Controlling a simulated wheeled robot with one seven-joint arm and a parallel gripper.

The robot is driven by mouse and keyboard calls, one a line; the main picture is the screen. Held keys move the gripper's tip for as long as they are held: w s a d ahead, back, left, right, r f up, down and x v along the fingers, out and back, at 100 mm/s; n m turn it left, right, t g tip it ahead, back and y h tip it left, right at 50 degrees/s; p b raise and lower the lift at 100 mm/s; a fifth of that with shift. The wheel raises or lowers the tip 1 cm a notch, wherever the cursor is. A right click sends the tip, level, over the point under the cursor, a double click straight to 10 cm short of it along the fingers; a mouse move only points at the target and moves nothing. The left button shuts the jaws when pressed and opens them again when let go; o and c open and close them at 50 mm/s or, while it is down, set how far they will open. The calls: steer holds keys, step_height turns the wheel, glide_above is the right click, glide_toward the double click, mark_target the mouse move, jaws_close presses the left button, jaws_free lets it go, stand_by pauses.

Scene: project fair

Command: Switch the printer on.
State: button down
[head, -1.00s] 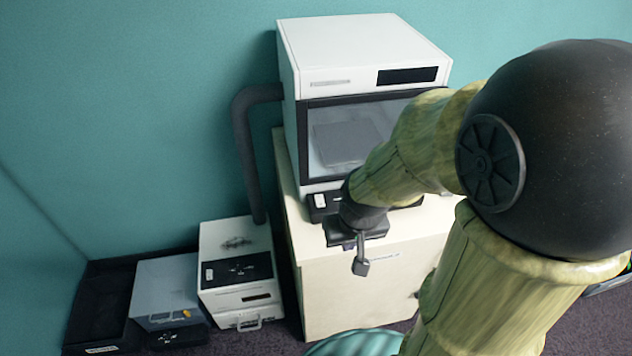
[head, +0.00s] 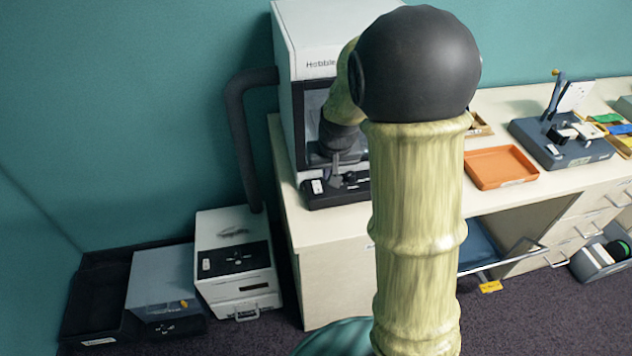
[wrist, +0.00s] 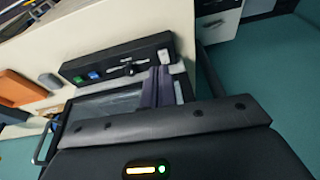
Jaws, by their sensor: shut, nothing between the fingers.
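The printer (head: 310,45) is a white box with a dark-framed window, standing at the left end of the desk. A black control panel (head: 322,199) runs along its foot. It also shows in the wrist view (wrist: 108,64), with a white switch (wrist: 165,57), a dark knob, a green button (wrist: 112,70) and a blue button (wrist: 94,76). The white switch is at the panel's left end in the head view (head: 317,186). My gripper (head: 337,180) is shut and empty at the panel, just right of the switch. Its fingertips (wrist: 160,72) are close to the switch; contact cannot be told. My arm hides the printer's right side.
A dark hose (head: 238,140) runs down left of the printer to a white floor unit (head: 225,225). Grey and black boxes stand beside it. On the desk to the right are an orange tray (head: 500,167) and a dark blue-grey device (head: 565,145). A drawer below stands open.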

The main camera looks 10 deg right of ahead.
mark_target(316, 182)
steer(key=w+f, duration=0.2)
steer(key=w, duration=0.7)
steer(key=shift+f+t+b, duration=0.15)
steer(key=shift+t+b, duration=0.15)
steer(key=shift+b, duration=0.15)
steer(key=p+x, duration=0.1)
steer(key=x, duration=0.3)
steer(key=p+x, duration=0.1)
steer(key=x, duration=0.4)
steer(key=p+x, duration=0.1)
steer(key=x, duration=0.4)
steer(key=shift+s+d+f+p, duration=0.1)
steer(key=shift+s+p, duration=0.2)
steer(key=shift+s, duration=0.1)
